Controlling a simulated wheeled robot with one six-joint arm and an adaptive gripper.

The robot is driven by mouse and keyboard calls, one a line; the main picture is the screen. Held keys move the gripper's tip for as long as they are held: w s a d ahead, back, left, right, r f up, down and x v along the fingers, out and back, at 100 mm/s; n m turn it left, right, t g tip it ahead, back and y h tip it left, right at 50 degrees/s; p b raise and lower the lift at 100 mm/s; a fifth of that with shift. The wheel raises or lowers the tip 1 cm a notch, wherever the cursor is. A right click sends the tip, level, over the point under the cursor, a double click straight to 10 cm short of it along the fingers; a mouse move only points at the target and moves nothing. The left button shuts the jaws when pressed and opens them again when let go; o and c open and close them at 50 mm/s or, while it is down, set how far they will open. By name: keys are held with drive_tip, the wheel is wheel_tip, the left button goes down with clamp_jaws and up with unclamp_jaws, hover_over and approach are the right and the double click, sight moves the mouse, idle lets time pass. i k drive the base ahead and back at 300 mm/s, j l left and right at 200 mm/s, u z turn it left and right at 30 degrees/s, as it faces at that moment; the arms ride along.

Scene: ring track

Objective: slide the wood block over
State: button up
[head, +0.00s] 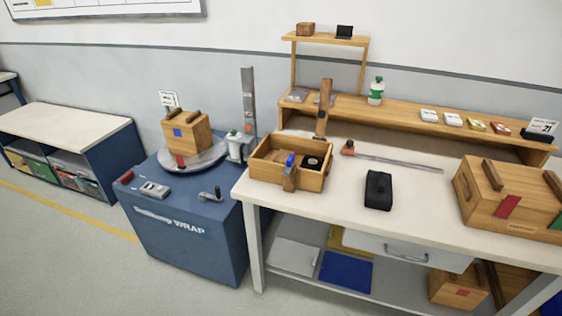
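Several wooden things show in the head view, and I cannot tell which one is the wood block. A small brown block (305,29) sits on the top shelf, left of a small dark item. An upright wooden piece (324,108) stands behind an open wooden box (286,180) on the white workbench. That box holds a rounded wooden piece, a dark round item and a blue-topped item. A closed wooden crate (509,199) with a red patch sits at the bench's right end. Another wooden crate (187,135) stands on a round turntable. My gripper is not in view.
A black block-like item (378,190) and a long metal bar (405,161) with an orange end lie on the bench (345,196). A green-and-white bottle (376,91) stands on the rear shelf. The blue wrapping machine (187,222) is at left. Floor is clear at lower left.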

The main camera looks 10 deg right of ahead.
sight(282, 156)
drive_tip(key=i+j, duration=0.15)
drive_tip(key=j, duration=0.25)
drive_tip(key=i+j, duration=0.15)
drive_tip(key=j, duration=0.25)
drive_tip(key=i+j, duration=0.15)
drive_tip(key=j, duration=0.25)
drive_tip(key=i+j, duration=0.15)
drive_tip(key=j, duration=0.2)
drive_tip(key=i+j, duration=0.15)
drive_tip(key=j, duration=0.25)
drive_tip(key=i+j, duration=0.15)
drive_tip(key=j, duration=0.25)
drive_tip(key=i+j, duration=0.15)
drive_tip(key=j, duration=0.25)
drive_tip(key=i+j, duration=0.15)
drive_tip(key=j, duration=0.25)
